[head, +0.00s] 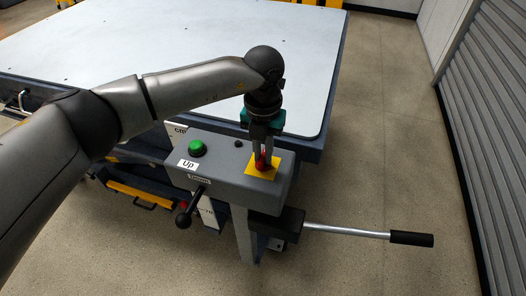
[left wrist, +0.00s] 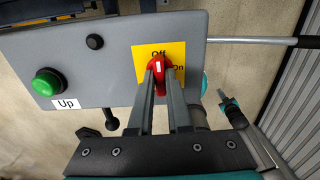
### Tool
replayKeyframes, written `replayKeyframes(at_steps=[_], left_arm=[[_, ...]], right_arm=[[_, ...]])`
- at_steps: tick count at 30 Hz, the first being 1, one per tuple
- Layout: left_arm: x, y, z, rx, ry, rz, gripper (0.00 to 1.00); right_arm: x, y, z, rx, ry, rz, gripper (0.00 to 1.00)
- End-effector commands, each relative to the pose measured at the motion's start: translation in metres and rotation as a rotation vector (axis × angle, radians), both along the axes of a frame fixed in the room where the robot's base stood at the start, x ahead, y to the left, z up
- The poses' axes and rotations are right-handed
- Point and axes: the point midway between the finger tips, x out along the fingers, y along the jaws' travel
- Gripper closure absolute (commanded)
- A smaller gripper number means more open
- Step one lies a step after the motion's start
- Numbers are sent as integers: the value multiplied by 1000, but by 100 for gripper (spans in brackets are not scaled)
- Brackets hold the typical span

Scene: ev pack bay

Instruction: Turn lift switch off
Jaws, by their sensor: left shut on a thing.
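The lift switch is a red rotary knob (left wrist: 157,72) with a white mark on a yellow plate (left wrist: 142,52) labelled Off at the top and On at the right. In the left wrist view the white mark points up toward Off. In the head view the red knob (head: 262,161) sits at the right end of the grey control box (head: 225,165). My left gripper (left wrist: 160,82) reaches down from above, its two fingers on either side of the knob and shut on it. It also shows in the head view (head: 262,150).
A green button (head: 196,148) with an Up label and a small black button (head: 238,143) are on the same box. A black-knobbed lever (head: 185,215) hangs in front. A long handle (head: 410,238) sticks out right. The lift table (head: 200,60) stands behind.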

Motion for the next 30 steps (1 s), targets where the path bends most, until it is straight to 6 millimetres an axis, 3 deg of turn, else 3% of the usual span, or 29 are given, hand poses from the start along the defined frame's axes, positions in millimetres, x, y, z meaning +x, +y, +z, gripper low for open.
replayKeyframes(at_steps=[4, 5, 12, 23, 30], left_arm=[[1, 0, 2, -2, -4, 4, 100], [1, 0, 2, -2, -4, 4, 80], [1, 0, 1, -2, -2, 2, 54], [1, 0, 8, -1, -3, 0, 54], [2, 0, 54, -2, -8, 0, 54]], right_arm=[[0, 0, 0, 0, 0, 0, 100], [0, 0, 0, 0, 0, 0, 100], [0, 0, 0, 0, 0, 0, 100], [0, 0, 0, 0, 0, 0, 100], [0, 0, -1, 0, 0, 0, 100]])
